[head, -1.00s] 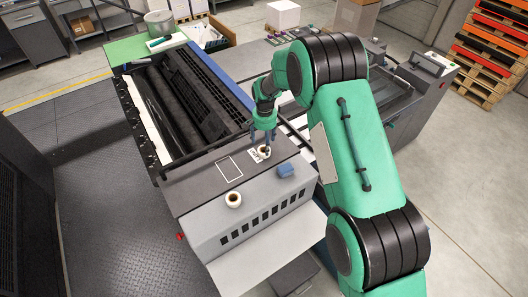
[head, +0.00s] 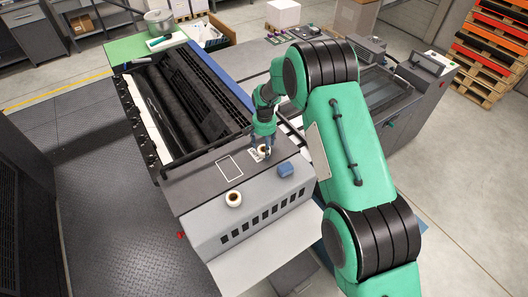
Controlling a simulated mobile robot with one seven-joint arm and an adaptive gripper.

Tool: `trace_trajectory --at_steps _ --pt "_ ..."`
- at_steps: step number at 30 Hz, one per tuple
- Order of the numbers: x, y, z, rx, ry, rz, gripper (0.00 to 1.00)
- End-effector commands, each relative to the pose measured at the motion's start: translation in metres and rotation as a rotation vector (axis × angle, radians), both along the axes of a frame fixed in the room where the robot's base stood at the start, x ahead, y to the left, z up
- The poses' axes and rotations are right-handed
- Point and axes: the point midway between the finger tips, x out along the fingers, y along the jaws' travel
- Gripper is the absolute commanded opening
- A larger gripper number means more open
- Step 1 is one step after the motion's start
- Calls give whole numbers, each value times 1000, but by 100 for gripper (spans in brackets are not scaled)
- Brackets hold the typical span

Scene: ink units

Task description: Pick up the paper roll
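Two small ring-shaped rolls are on the grey machine top. One pale roll with a dark centre (head: 263,151) is at the far right part of the top, directly under my gripper. A second white roll with a brown centre (head: 233,199) stands nearer the front edge, clear of the gripper. I cannot tell which is the paper roll. My green gripper (head: 262,149) points down with its dark fingers beside the far roll. The fingers partly hide it, and I cannot tell whether they touch or grip it.
A blue block (head: 285,170) sits right of the rolls. A white outlined rectangle (head: 230,167) marks the bare top to the left. The open roller section (head: 190,100) lies behind. A grey pot (head: 158,21) stands on the green surface at the back left.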

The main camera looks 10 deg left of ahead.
Motion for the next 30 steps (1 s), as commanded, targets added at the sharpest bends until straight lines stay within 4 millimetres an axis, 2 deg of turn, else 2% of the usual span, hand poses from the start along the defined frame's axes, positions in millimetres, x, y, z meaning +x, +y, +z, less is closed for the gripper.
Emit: trace_trajectory --at_steps 1,6,20,26,30 --pt "0 0 0 0 0 0 53" --pt "0 0 0 0 0 0 22" --pt "0 0 3 1 -1 0 22" --pt "1 0 16 1 -2 0 22" --pt "1 1 34 2 -3 0 22"
